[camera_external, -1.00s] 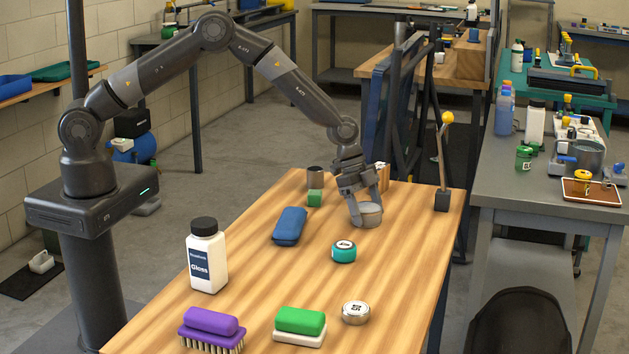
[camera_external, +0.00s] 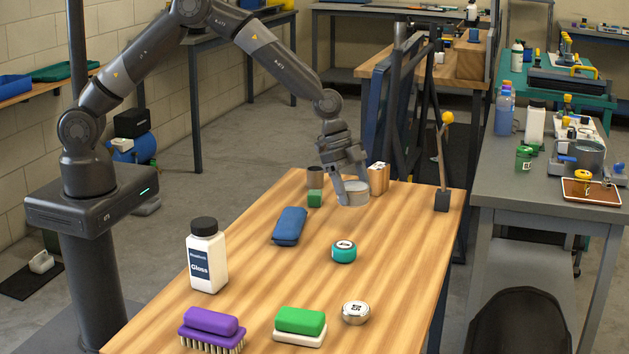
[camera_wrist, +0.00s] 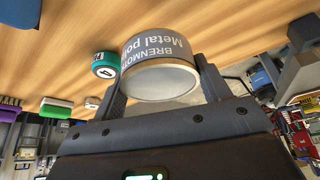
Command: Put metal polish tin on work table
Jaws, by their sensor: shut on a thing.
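The metal polish tin (camera_external: 355,193) is a short, round, silvery tin held between the fingers of my gripper (camera_external: 348,185) over the far part of the wooden work table (camera_external: 270,255). In the wrist view the tin (camera_wrist: 158,50) shows upside-down lettering reading "Metal po…" on a grey label. The gripper fingers (camera_wrist: 160,90) are closed on either side of it. In the external view the tin appears a little above the tabletop; the exact gap is hard to tell.
The table's right side has free room.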

